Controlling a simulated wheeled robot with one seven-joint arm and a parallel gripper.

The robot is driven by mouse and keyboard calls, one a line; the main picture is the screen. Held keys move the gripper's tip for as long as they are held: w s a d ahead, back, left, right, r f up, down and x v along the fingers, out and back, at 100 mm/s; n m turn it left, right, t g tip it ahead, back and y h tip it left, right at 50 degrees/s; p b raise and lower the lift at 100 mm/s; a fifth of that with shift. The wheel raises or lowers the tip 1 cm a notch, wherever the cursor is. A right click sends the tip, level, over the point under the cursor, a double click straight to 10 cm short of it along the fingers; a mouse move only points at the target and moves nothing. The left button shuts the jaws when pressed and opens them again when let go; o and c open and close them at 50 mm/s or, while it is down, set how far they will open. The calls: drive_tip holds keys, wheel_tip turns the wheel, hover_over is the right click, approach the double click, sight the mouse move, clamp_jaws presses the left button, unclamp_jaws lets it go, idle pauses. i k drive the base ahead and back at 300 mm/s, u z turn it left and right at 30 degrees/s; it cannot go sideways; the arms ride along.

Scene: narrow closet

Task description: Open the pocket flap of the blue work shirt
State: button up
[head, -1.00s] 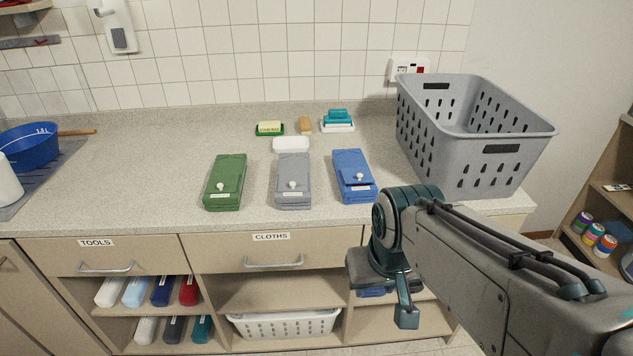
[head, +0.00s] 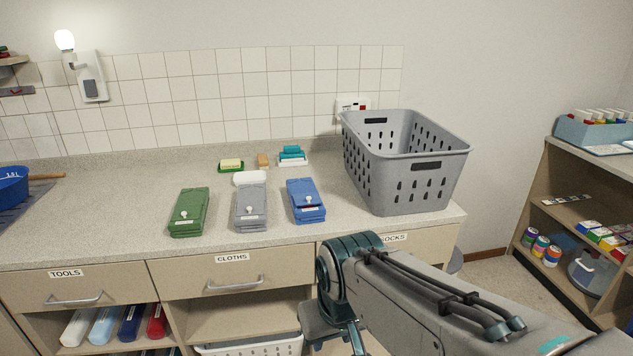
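The blue work shirt (head: 306,212) lies folded on the counter, right of the grey folded shirt (head: 250,222) and the green folded shirt (head: 187,222). A small white button shows on its pocket flap (head: 305,188). My gripper (head: 356,338) hangs in front of the counter, below and to the right of the blue shirt, touching nothing I can see. Its fingers are partly cut off by the lower picture edge, so their opening is not clear.
A grey laundry basket (head: 425,187) stands on the counter just right of the blue shirt. Soaps and a white dish (head: 250,178) sit behind the shirts. The counter strip before the shirts is clear. Drawers with handles (head: 235,284) lie below; a shelf (head: 545,190) stands at right.

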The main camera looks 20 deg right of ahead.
sight(301, 200)
drive_tip(key=z, duration=0.9)
drive_tip(key=i, duration=1.35)
drive_tip(key=u, duration=0.2)
